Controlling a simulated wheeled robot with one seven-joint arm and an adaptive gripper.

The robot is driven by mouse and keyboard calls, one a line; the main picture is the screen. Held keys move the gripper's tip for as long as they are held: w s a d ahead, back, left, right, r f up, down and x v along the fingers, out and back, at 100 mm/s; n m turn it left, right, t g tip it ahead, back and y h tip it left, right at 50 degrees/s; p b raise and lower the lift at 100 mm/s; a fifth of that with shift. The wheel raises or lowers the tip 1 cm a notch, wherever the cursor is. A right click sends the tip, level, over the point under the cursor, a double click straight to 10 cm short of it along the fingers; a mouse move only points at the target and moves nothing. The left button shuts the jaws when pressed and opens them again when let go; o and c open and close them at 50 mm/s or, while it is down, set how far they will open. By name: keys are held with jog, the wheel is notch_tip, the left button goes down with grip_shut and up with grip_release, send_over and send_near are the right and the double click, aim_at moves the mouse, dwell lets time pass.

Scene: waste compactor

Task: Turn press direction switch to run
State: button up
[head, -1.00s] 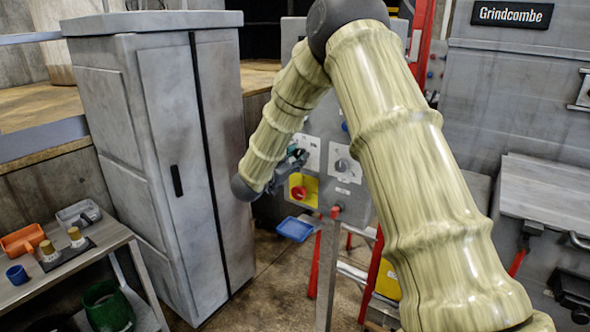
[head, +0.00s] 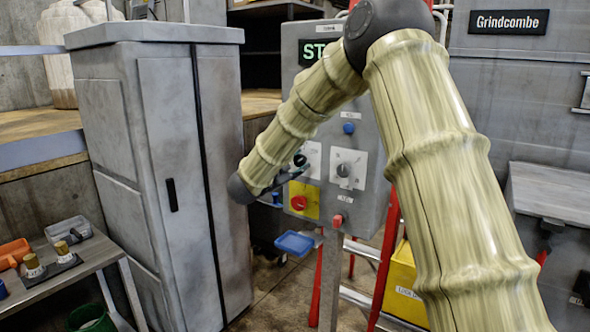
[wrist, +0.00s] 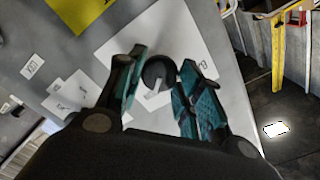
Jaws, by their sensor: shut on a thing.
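The grey control panel (head: 365,205) stands behind my arm. It has a left white plate (head: 312,152) with a black switch knob (head: 300,160) and a right white plate with another round knob (head: 343,170). My gripper (head: 291,174) is at the left plate, by the black knob. In the wrist view, my gripper (wrist: 160,92) has its teal-padded fingers on both sides of the black knob (wrist: 157,72), shut on it. A pale pointer shows on the knob. The plate's small labels are too small to read surely.
A red button on a yellow plate (head: 311,211) sits just below the knob. A green-lit display (head: 313,51) begins "ST", the rest hidden by my arm. A blue tray (head: 294,243) is below. A tall grey cabinet (head: 160,170) stands close on the left.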

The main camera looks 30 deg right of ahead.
jog(key=shift+s+f, duration=0.1)
jog(key=shift+f, duration=0.05)
jog(key=o, duration=1)
jog(key=shift+o, duration=0.2)
jog(key=v, duration=1.2)
